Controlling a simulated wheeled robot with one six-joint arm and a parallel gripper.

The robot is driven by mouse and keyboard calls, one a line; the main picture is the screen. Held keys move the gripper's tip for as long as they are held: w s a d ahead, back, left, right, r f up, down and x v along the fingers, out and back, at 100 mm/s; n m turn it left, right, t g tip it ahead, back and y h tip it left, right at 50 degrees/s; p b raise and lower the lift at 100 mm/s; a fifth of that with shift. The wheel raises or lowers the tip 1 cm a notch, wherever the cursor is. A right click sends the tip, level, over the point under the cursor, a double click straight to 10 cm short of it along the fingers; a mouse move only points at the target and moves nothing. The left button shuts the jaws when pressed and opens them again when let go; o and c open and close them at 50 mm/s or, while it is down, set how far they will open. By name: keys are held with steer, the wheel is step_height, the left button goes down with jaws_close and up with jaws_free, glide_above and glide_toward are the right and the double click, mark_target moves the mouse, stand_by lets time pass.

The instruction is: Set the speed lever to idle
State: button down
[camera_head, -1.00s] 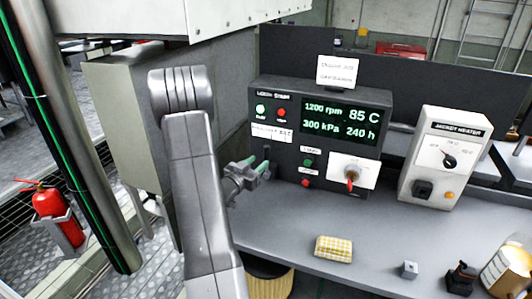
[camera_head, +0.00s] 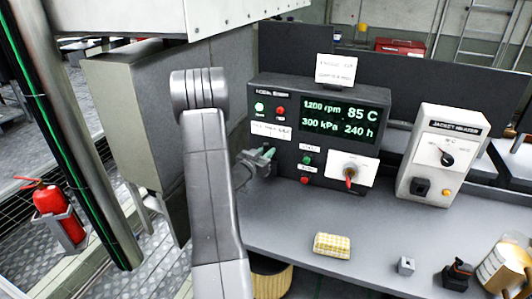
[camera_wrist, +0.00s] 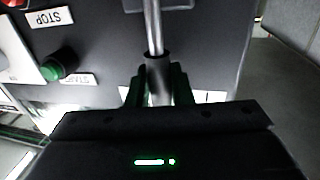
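The speed lever (camera_wrist: 153,28) shows in the wrist view as a bright metal rod with a dark sleeve at its near end. My gripper (camera_wrist: 159,88) has its two green-edged fingers on either side of this end, very close to it. I cannot tell whether both fingers press on it. In the head view my gripper (camera_head: 266,153) is at the left front of the dark control panel (camera_head: 262,92), and the lever is largely hidden behind it. The panel display (camera_head: 340,121) reads 1200 rpm, 85 C, 300 kPa and 240 h.
Green (camera_head: 307,159) and red (camera_head: 304,180) buttons and a red-handled switch (camera_head: 349,175) sit right of my gripper. The jacket heater box (camera_head: 437,155) stands farther right. A yellow cloth (camera_head: 332,245) and small items lie on the grey bench (camera_head: 290,225). A grey cabinet (camera_head: 125,120) stands left.

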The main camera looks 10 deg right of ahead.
steer(key=m+b, duration=0.1)
steer(key=s+d+m+b, duration=0.1)
steer(key=b, duration=0.1)
steer(key=shift+d+f, duration=0.2)
steer(key=shift+f, duration=0.15)
steer(key=m+b, duration=0.1)
steer(key=b, duration=0.1)
steer(key=s+d+m+b, duration=0.1)
steer(key=b, duration=0.1)
steer(key=d+m+y+b, duration=0.1)
steer(key=shift+s+d+f+m+g+b, duration=0.2)
steer(key=shift+s+f+m+g+b, duration=0.1)
steer(key=shift+f+m+g+b, duration=0.1)
steer(key=c, duration=1.3)
jaws_free()
steer(key=shift+c, duration=0.2)
steer(key=shift+r, duration=0.1)
steer(key=shift+s, duration=0.1)
steer(key=v, duration=1.3)
steer(key=shift+s+a+b, duration=0.2)
steer(key=shift+s+b, duration=0.1)
steer(key=shift+w+d, duration=0.1)
